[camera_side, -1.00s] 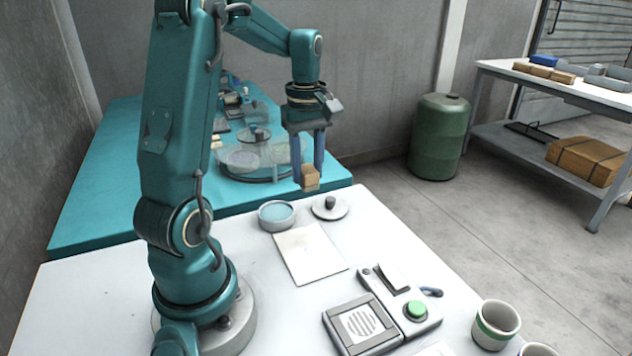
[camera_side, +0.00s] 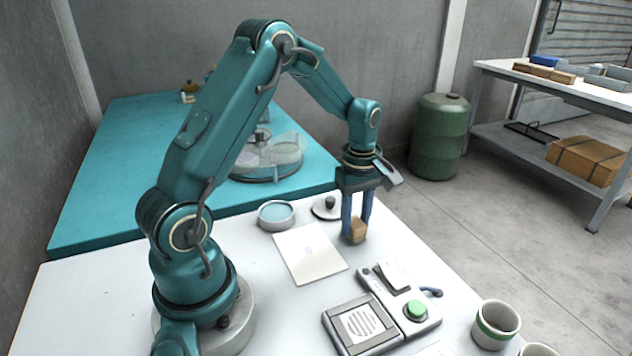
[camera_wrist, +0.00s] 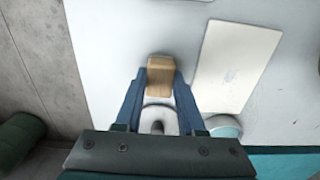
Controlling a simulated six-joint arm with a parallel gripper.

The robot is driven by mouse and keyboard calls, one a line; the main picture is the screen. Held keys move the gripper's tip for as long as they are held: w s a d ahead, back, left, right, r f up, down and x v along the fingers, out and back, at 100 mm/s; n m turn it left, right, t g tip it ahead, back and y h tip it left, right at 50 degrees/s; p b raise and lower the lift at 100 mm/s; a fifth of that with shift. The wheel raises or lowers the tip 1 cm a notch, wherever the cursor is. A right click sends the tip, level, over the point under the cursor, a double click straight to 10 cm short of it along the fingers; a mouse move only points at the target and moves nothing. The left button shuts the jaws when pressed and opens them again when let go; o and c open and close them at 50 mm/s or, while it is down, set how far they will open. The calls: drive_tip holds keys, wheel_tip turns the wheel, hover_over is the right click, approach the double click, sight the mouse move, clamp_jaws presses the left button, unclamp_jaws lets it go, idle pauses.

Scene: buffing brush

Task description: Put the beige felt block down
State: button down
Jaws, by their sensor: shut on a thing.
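The beige felt block (camera_side: 356,231) is between the blue fingers of my gripper (camera_side: 356,236) in the side view. My gripper is shut on it, over the white table (camera_side: 420,255) near its far right edge. In the wrist view the block (camera_wrist: 160,74) shows between the fingertips of my gripper (camera_wrist: 161,84), with white table surface around it. I cannot tell whether the block's underside touches the table.
A white sheet (camera_side: 308,253) and a round dish with blue content (camera_side: 276,214) lie left of the block. A round lid with a dark knob (camera_side: 327,208) is close by. A device with a green button (camera_side: 416,309) stands in front. A cup (camera_side: 495,325) is at front right.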

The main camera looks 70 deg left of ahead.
sight(356, 221)
drive_tip(key=c, duration=0.5)
unclamp_jaws()
drive_tip(key=shift+f, duration=0.1)
wheel_tip(356, 221, up, 11)
drive_tip(key=s+d+r+m+t, duration=0.3)
drive_tip(key=s+d+r+m, duration=0.3)
drive_tip(key=d+m, duration=0.15)
drive_tip(key=s+d+f+m+t, duration=0.2)
drive_tip(key=s+d+m, duration=0.2)
drive_tip(key=s+m, duration=0.4)
drive_tip(key=shift+d+f+m+t, duration=0.25)
drive_tip(key=shift+d+m+t, duration=0.05)
drive_tip(key=shift+m, duration=0.95)
drive_tip(key=shift+s, duration=0.1)
